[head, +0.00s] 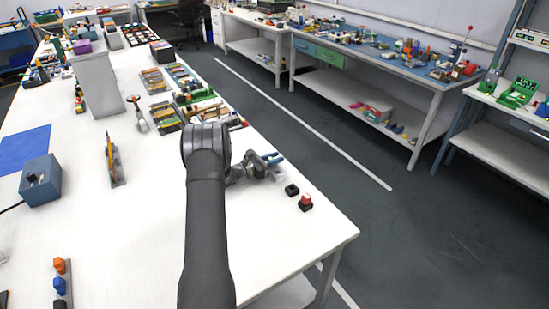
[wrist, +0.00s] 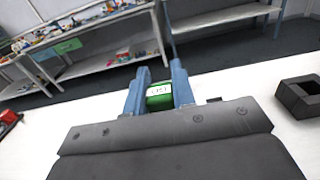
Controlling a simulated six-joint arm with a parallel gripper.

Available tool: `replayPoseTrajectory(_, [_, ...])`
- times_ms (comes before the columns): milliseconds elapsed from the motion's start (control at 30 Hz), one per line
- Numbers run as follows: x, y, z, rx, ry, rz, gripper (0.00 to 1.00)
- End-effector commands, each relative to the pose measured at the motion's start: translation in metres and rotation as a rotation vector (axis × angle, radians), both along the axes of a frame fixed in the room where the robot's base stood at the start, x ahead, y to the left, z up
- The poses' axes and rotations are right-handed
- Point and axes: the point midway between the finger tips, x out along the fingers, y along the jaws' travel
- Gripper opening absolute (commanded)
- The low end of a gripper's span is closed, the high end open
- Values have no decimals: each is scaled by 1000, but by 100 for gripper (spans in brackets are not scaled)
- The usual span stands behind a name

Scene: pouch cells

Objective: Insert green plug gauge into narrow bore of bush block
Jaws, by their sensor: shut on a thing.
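My gripper (wrist: 158,90) is shut on the green plug gauge (wrist: 159,102), which shows between its two blue-grey fingers in the wrist view. A pale marked face of the gauge is visible; the rest is hidden by the fingers and gripper body. In the head view my gripper (head: 273,159) is over the right part of the white table, and the gauge cannot be made out. A black block with a square opening (wrist: 290,98) stands at the right of the wrist view, apart from the gripper. It seems to be the small black block (head: 292,190) in the head view. I cannot tell whether it is the bush block.
A red-topped black piece (head: 305,203) sits near the white table's (head: 270,265) right edge. A blue box (head: 40,182) and a rail with coloured knobs (head: 61,285) are at left. Trays of parts (head: 190,85) lie farther back.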

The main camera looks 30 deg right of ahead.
Motion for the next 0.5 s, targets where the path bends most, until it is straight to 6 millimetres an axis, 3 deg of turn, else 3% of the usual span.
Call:
replayPoseTrajectory(33, [0,0,0,0,0,0,27])
replayPoseTrajectory(133, [0,0,0,0,0,0,47])
replayPoseTrajectory(167, [0,0,0,0,0,0,49])
replayPoseTrajectory(500, [1,4,0,0,0,1,49])
